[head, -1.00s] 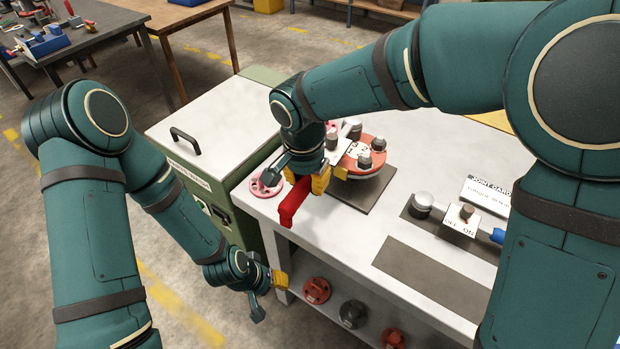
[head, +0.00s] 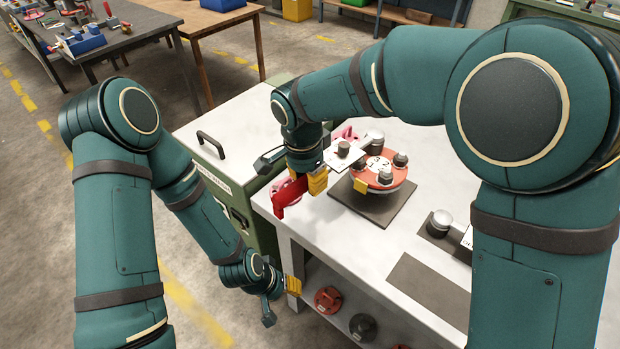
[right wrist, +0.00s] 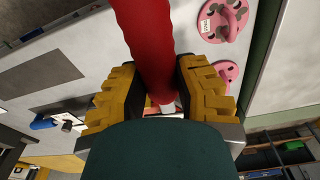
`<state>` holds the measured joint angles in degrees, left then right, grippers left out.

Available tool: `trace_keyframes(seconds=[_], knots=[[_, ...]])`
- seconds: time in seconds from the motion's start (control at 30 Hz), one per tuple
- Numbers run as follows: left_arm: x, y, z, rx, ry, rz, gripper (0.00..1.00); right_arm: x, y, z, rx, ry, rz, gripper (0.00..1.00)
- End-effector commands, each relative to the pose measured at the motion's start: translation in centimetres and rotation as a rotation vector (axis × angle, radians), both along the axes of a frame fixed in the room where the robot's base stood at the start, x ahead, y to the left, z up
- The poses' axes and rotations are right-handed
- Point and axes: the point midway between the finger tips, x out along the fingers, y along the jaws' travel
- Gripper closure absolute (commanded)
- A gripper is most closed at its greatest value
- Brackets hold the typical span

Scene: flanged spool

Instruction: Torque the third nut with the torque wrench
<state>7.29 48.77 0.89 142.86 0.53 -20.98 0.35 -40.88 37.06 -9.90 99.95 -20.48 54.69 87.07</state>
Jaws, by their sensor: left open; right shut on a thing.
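My right gripper (head: 318,182) is shut on the red handle (head: 288,195) of the torque wrench; the handle also shows between the pads in the right wrist view (right wrist: 148,40). The wrench has a white block with a dark knob (head: 343,151) and a round grey head (head: 373,138). That head is at the far side of the orange-red spool flange (head: 378,182); whether it sits on a nut is hidden. Two grey nuts (head: 400,159) (head: 385,175) show on the flange. My left gripper (head: 281,300) is open and empty, low in front of the bench.
The spool stands on a dark mat (head: 372,208) on the white bench. A second wrench (head: 440,222) lies at right, partly behind my right arm. A green cabinet (head: 205,165) adjoins the bench. Flanged parts (head: 328,299) rest on the lower shelf.

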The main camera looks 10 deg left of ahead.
Motion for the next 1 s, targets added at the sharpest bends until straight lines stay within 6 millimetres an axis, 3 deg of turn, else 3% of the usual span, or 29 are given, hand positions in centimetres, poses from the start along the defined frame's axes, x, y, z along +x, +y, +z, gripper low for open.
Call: trace_keyframes(seconds=[0.23,0.47,1.0], knots=[[0.0,0.0,1.5,0.000,0.000,0.000,0.53,2.2,2.1,0.4,0.001,-0.004,-0.125,1.00],[0.0,0.0,1.5,0.000,0.000,0.000,0.53,2.1,2.0,0.6,0.002,-0.003,-0.123,1.00],[0.0,0.0,4.0,0.000,0.000,0.000,0.53,2.1,2.0,4.0,0.002,-0.004,-0.120,1.00]])
